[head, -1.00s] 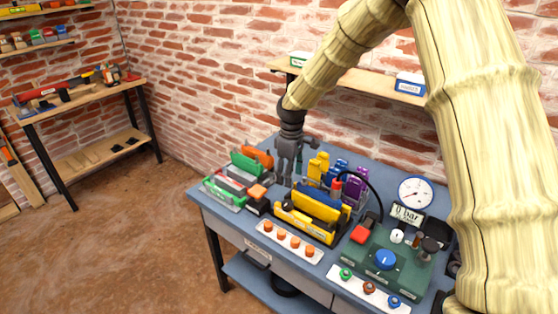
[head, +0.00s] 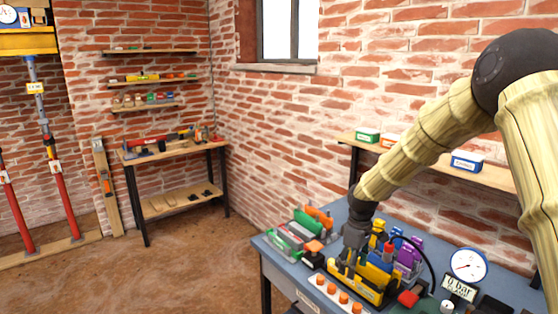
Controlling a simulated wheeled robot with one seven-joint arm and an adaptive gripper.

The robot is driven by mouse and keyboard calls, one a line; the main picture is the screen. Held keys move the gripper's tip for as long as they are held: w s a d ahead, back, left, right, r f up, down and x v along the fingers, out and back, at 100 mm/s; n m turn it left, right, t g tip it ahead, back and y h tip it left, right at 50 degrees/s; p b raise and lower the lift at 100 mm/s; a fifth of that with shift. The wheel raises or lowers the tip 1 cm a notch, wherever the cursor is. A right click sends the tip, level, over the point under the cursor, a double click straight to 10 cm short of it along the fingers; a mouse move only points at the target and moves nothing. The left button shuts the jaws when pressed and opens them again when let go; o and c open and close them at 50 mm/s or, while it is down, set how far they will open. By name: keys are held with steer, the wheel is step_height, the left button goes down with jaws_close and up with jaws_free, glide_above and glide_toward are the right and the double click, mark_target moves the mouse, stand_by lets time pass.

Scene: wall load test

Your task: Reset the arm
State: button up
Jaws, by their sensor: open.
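My gripper (head: 350,262) is dark grey and points down over the blue workbench (head: 278,262). Its fingers are apart and nothing shows between them. It is at the left end of a yellow tool holder (head: 362,287) with blue and yellow pieces; I cannot tell whether it touches it. My arm, pale and bamboo-like, comes in from the right and bends at a dark joint at the upper right.
Green and orange cases (head: 308,220) stand left of my gripper. A wall shelf (head: 425,161) holds small boxes. A second bench (head: 172,147) stands far left, with open floor before it.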

steer(key=s+a+f+m+y, duration=0.1)
steer(key=s+f+m, duration=0.1)
steer(key=s+f, duration=0.85)
steer(key=s+a+f+m, duration=0.15)
steer(key=s+f, duration=0.55)
steer(key=f, duration=0.7)
steer(key=s+d+f+m, duration=0.1)
steer(key=s+f+m, duration=0.1)
steer(key=s, duration=0.8)
steer(key=s+f+m, duration=0.2)
steer(key=s+f, duration=0.1)
steer(key=s, duration=0.7)
steer(key=s+d+f+m+h, duration=0.1)
steer(key=s+f+m, duration=0.1)
steer(key=s, duration=0.8)
steer(key=shift+d+f, duration=0.35)
steer(key=shift+f, duration=0.5)
steer(key=shift+s+m, duration=0.1)
steer(key=shift+m, duration=0.15)
